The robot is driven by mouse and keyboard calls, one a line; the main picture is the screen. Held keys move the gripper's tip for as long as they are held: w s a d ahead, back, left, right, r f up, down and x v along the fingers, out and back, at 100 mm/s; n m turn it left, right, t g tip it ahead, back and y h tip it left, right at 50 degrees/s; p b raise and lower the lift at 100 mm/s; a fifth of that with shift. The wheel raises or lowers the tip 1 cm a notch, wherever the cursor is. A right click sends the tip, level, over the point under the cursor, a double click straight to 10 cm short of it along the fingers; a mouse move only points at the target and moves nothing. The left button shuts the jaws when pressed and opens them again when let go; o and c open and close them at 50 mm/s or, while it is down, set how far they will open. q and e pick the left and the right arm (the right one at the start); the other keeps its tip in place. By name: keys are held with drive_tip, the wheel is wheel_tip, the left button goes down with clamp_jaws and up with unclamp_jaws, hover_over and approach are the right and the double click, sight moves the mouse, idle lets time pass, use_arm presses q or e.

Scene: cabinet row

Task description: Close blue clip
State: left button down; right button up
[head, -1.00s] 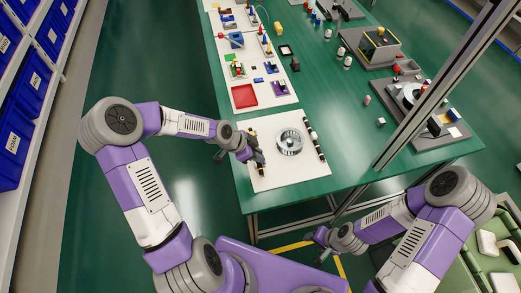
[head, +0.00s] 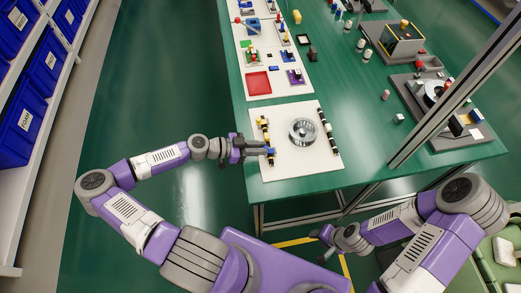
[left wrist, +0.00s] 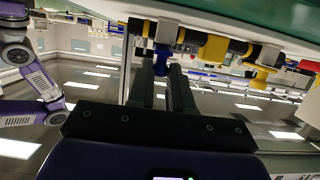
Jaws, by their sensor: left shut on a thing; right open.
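In the head view my left gripper (head: 262,150) reaches in from the left over the near-left edge of the white board (head: 290,172). Its fingers are shut on the small blue clip (head: 271,151). In the left wrist view the blue clip (left wrist: 164,58) sits between the fingertips, on a dark rod (left wrist: 195,39) with yellow clips (left wrist: 215,47); the fingers hide part of it. I cannot tell whether the clip itself is open or closed. My right gripper (head: 318,236) is open and empty, low in front of the table.
A round metal part (head: 302,131) lies on the board, with a second dark rod (head: 328,131) on its right. A red tray (head: 258,82) and small parts stand further back. A metal post (head: 440,90) rises at the right. Green table (head: 365,140) is clear beside the board.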

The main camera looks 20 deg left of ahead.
use_arm(q)
drive_tip(key=shift+a+f+t+h+b, duration=0.15)
drive_tip(key=shift+f+t+h+b, duration=0.2)
drive_tip(key=shift+b, duration=0.3)
use_arm(e)
drive_tip(key=shift+f, duration=0.95)
use_arm(q)
drive_tip(key=c, duration=1)
unclamp_jaws()
drive_tip(key=p+v, duration=0.1)
drive_tip(key=v, duration=0.6)
drive_tip(key=shift+s+a, duration=0.15)
drive_tip(key=shift+a, duration=0.05)
use_arm(e)
drive_tip(key=shift+r, duration=0.55)
